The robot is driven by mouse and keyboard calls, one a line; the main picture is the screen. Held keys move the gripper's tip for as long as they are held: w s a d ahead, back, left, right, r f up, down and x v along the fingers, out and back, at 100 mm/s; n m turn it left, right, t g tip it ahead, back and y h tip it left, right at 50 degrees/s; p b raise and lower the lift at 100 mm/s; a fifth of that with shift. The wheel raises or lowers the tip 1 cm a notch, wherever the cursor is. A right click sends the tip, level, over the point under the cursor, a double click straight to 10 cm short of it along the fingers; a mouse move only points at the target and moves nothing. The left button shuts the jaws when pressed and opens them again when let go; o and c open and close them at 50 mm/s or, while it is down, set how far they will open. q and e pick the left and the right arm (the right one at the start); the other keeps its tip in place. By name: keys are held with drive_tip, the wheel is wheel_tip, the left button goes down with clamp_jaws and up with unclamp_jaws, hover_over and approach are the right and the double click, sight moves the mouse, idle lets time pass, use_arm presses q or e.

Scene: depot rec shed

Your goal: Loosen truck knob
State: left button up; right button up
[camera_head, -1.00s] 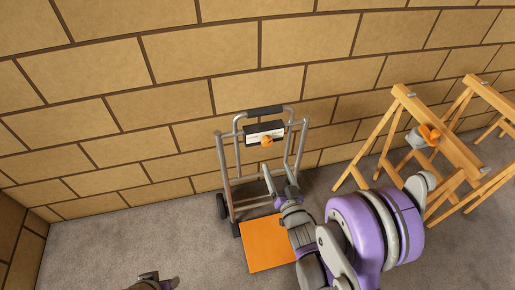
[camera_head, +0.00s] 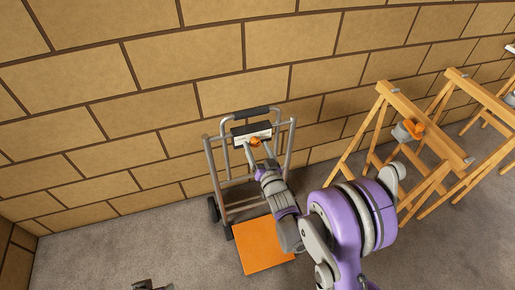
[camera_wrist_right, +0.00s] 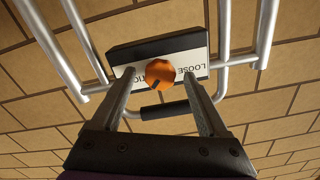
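The hand truck (camera_head: 212,165) stands against the brick wall, with an orange base plate (camera_head: 262,245). On its upper frame is a dark box with a white label (camera_head: 262,128) that carries the orange knob (camera_head: 254,142). In the right wrist view the knob (camera_wrist_right: 159,73) has a dark mark at its lower left, and the label shows "LOOSE" in part. My right gripper (camera_head: 258,150) is at the knob. In the wrist view its two fingers (camera_wrist_right: 158,88) are apart, one on each side of the knob, with gaps visible. My left gripper (camera_head: 150,285) is only partly in view at the bottom edge.
Wooden sawhorses (camera_head: 425,125) stand to the right, one with a grey and orange item (camera_head: 408,130) on it. The brick wall (camera_head: 150,60) is close behind the truck. The grey floor (camera_head: 110,245) to the left is clear.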

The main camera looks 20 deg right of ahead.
clamp_jaws()
idle(0.3)
drive_tip(key=n+b, duration=0.1)
drive_tip(key=n, duration=0.3)
drive_tip(key=shift+n, duration=0.4)
drive_tip(key=n, duration=0.9)
drive_tip(key=shift+b, duration=0.35)
drive_tip(key=shift+n, duration=2)
